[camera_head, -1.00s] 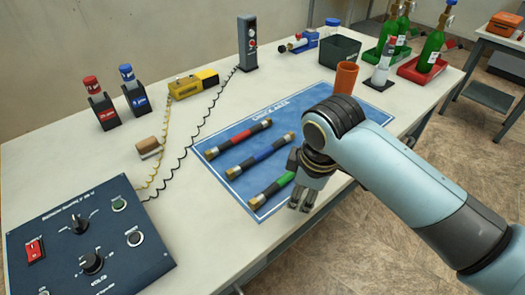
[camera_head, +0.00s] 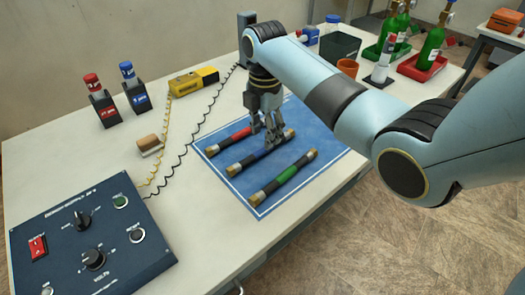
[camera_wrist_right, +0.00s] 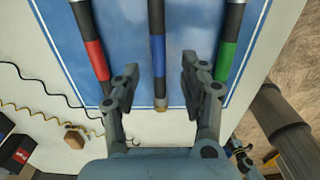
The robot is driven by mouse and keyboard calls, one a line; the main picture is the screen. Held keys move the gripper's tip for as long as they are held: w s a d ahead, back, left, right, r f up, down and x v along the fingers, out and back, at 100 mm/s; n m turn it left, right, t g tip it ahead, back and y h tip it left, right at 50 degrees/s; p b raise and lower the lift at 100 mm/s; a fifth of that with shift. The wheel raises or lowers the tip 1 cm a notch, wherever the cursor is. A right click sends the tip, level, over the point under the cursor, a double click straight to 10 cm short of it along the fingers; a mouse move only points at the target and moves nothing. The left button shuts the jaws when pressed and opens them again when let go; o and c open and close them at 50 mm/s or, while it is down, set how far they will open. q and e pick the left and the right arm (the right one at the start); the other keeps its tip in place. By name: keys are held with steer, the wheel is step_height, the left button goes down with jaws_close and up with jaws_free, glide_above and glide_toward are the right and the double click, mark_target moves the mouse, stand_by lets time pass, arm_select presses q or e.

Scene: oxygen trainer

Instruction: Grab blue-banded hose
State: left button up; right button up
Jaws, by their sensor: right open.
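The blue-banded hose (camera_head: 257,154) is a black tube with brass ends. It lies on the blue mat (camera_head: 327,146) between the red-banded hose (camera_head: 241,133) and the green-banded hose (camera_head: 284,178). My right gripper (camera_head: 269,143) points down above the blue-banded hose and partly covers it in the head view. In the right wrist view my right gripper (camera_wrist_right: 157,90) is open and empty. There the blue-banded hose (camera_wrist_right: 157,50) runs lengthwise, its near brass end between the open fingers. I cannot tell the height gap. My left gripper is not in view.
The red-banded hose (camera_wrist_right: 94,55) and green-banded hose (camera_wrist_right: 226,55) flank the fingers in the wrist view. A control panel (camera_head: 60,240), red and blue capped holders, a yellow device (camera_head: 194,82) and coiled cables are to the left. Green bottles (camera_head: 431,47) stand at the back right.

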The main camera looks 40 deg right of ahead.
mark_target(262, 148)
steer(key=f, duration=0.5)
steer(key=shift+w+a, duration=0.1)
steer(key=shift+a, duration=0.1)
jaws_close()
